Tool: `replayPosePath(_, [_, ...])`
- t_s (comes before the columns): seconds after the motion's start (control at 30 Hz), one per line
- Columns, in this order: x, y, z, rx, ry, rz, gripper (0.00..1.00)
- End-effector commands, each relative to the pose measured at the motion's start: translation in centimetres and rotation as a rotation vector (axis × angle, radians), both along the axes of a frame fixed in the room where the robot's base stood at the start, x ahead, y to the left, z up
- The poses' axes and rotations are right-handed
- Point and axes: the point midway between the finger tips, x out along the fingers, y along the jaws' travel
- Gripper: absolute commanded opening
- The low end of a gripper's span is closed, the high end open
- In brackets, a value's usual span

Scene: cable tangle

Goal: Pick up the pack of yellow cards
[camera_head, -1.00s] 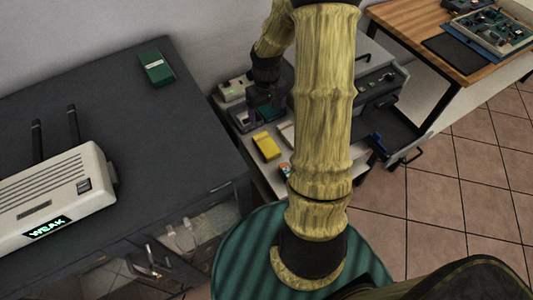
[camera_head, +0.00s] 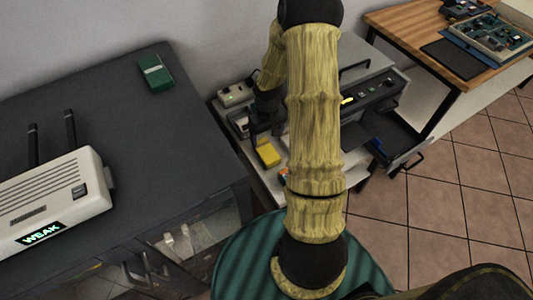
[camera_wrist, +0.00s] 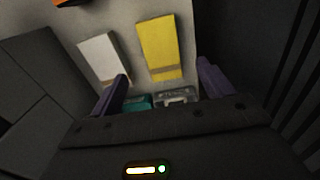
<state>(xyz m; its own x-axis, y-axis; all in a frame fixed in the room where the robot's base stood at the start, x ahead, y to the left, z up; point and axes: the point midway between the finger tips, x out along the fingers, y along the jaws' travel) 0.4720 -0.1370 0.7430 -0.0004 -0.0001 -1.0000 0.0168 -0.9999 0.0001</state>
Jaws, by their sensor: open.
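The pack of yellow cards (camera_head: 268,155) lies flat on the light surface between the dark cabinet and the grey machine. In the wrist view the yellow pack (camera_wrist: 160,48) has a brownish band near its lower end. My gripper (camera_wrist: 162,82) is open and empty, with its two purple fingers apart. The pack's lower end shows between the fingertips in the picture; I cannot tell the height above it. In the head view my gripper (camera_head: 262,133) is just behind the pack, partly hidden by my arm.
A white pack (camera_wrist: 101,58) lies left of the yellow one. A teal item (camera_wrist: 138,103) and a clear-topped box (camera_wrist: 176,96) lie close by the gripper. An orange item (camera_wrist: 70,2) is at the top edge. The dark cabinet (camera_head: 170,170) stands left, the grey machine (camera_head: 375,95) right.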

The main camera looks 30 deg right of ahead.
Motion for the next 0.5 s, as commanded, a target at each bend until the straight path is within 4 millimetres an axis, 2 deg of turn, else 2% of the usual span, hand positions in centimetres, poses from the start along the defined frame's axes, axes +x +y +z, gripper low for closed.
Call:
replayPosePath(0.03, [0.0, 0.1, -1.1, 0.002, 0.002, 0.002, 0.80])
replayPosePath(0.1, [0.0, 0.1, -2.1, 0.001, 0.002, 0.002, 0.80])
replayPosePath(0.2, [0.0, 0.1, -2.8, 0.000, 0.001, 0.002, 0.80])
replayPosePath(0.5, [0.0, 0.0, -2.9, 0.000, -0.001, 0.000, 0.80])
